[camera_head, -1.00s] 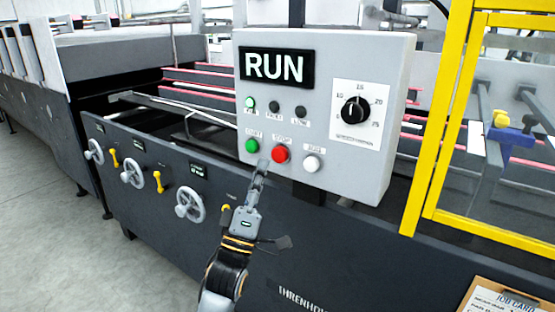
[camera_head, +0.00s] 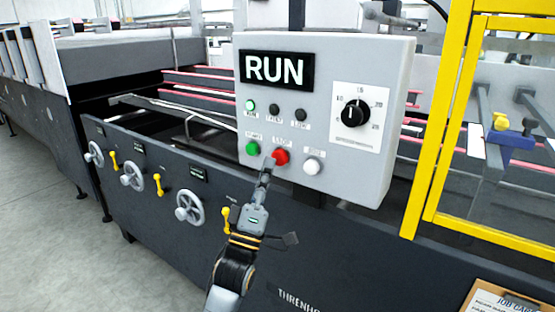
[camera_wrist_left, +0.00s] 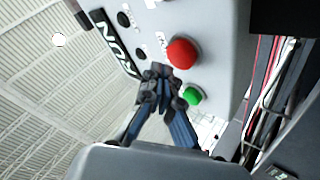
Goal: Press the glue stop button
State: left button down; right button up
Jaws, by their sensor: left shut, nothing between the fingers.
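The red stop button (camera_head: 281,156) is on the front of a grey control box (camera_head: 377,178), between a green start button (camera_head: 253,149) and a white button (camera_head: 312,166). My left gripper (camera_head: 268,163) is shut and empty. Its fingertips are at the lower left edge of the red button in the head view; I cannot tell whether they touch it. In the left wrist view the red button (camera_wrist_left: 182,53) lies just beyond the fingertips (camera_wrist_left: 160,72), a little to their right, with the green button (camera_wrist_left: 193,95) nearby. The display (camera_head: 276,69) reads RUN. My right gripper is not in view.
A black dial (camera_head: 355,113) sits on the box's right side. A yellow guard frame (camera_head: 428,180) stands to the right. Handwheels (camera_head: 190,208) line the dark machine side below left. A job card clipboard (camera_head: 505,298) is at the lower right.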

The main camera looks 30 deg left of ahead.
pick_arm(q)
jog(key=shift+w, duration=0.1)
dwell(0.7)
jog(key=shift+w, duration=0.3)
jog(key=shift+w, duration=0.2)
dwell(0.5)
